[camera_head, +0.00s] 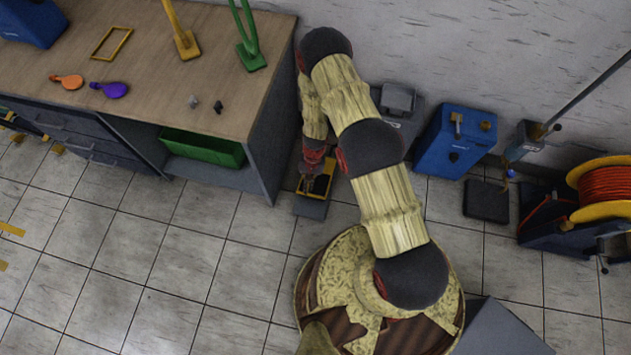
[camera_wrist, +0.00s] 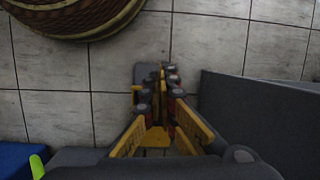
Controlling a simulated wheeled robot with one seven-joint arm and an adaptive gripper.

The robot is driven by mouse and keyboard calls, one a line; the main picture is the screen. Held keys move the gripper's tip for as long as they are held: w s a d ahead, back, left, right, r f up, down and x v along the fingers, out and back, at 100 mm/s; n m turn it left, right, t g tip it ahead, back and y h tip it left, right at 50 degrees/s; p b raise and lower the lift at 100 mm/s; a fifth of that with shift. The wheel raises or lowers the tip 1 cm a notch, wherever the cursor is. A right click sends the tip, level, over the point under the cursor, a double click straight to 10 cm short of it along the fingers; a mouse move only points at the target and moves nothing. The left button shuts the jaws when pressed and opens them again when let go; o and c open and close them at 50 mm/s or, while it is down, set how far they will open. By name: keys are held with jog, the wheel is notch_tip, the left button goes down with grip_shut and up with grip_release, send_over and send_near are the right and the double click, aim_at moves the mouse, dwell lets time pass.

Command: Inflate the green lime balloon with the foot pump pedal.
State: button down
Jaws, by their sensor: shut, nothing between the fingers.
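A lime-green shape (camera_wrist: 37,167), seemingly part of the green lime balloon, shows at the lower left of the wrist view, in front of something blue. Most of it is cut off, and I do not see it in the head view. The foot pump pedal (camera_head: 310,208), grey with yellow edges, lies on the floor beside the workbench; its grey end (camera_wrist: 142,72) shows in the wrist view. My gripper (camera_head: 312,172) points down over the pedal. Its fingers (camera_wrist: 162,80) are together with nothing between them. They hide part of the pedal, and I cannot tell whether they touch it.
The workbench (camera_head: 225,75) stands at left, its side close to my gripper. Orange (camera_head: 67,82) and purple (camera_head: 112,90) balloons lie on it. A blue box machine (camera_head: 455,145) and a cable reel (camera_head: 605,190) stand at right.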

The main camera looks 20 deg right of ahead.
notch_tip(320, 180, down, 6)
jog(key=d, duration=0.1)
jog(key=m+t+h, duration=0.1)
jog(key=t+h, duration=0.2)
jog(key=t, duration=0.1)
send_over(316, 183)
notch_tip(316, 183, down, 2)
jog(key=shift+s+a+f, duration=0.1)
jog(key=shift+s+f, duration=0.05)
jog(key=shift+f, duration=0.1)
jog(key=f+b, duration=0.1)
jog(key=f, duration=0.2)
jog(key=f+b, duration=0.2)
jog(key=f, duration=0.1)
jog(key=w+f+b, duration=0.1)
jog(key=f+b, duration=0.1)
jog(key=f, duration=0.2)
jog(key=shift+d, duration=0.3)
jog(key=shift+s+a+f, duration=0.15)
jog(key=shift+s+f, duration=0.1)
jog(key=shift+f, duration=0.35)
jog(key=shift+s+a+f, duration=0.15)
jog(key=shift+s+f, duration=0.05)
jog(key=shift+f, duration=0.4)
jog(key=shift+s+a+f, duration=0.1)
jog(key=shift+s+f, duration=0.05)
jog(key=shift+f, duration=0.4)
